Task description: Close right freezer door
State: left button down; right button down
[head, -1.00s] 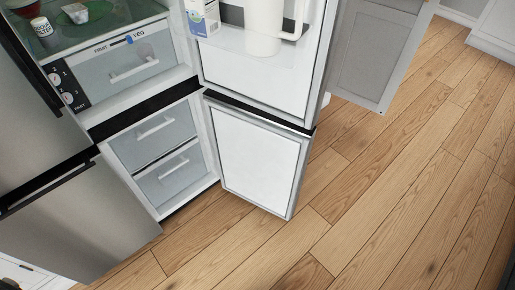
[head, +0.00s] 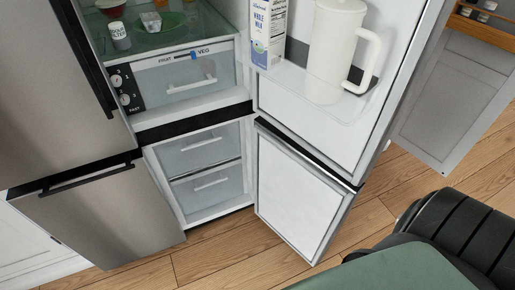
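The right freezer door (head: 298,199) is the lower white-lined door, swung open to the right of the freezer compartment (head: 207,172) with its two drawers. The upper right fridge door (head: 368,73) is also open above it. A white pitcher (head: 331,52) and a milk carton (head: 267,30) stand on its shelf. The left freezer door (head: 112,220) is closed. Neither gripper shows in the head view.
A green plate with small items (head: 158,22) sits on the fridge shelf. Wood floor (head: 232,252) is clear in front of the freezer.

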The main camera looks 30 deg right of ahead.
aim_at(304, 201)
jog(key=l+u, duration=0.15)
jog(key=l, duration=0.3)
jog(key=l+u, duration=0.2)
jog(key=l, duration=0.2)
jog(key=k+l+u, duration=0.15)
jog(key=l, duration=0.3)
jog(key=k+l+u, duration=0.2)
jog(key=l, duration=0.2)
jog(key=l+u, duration=0.15)
jog(key=l, duration=0.3)
jog(key=k+l+u, duration=0.2)
jog(key=l, duration=0.2)
jog(key=k+l+u, duration=0.15)
jog(key=l, duration=0.2)
jog(key=k+l, duration=0.15)
jog(key=l, duration=0.2)
jog(key=k+l, duration=0.2)
jog(key=l, duration=0.2)
jog(key=k+l, duration=0.15)
jog(key=l, duration=0.2)
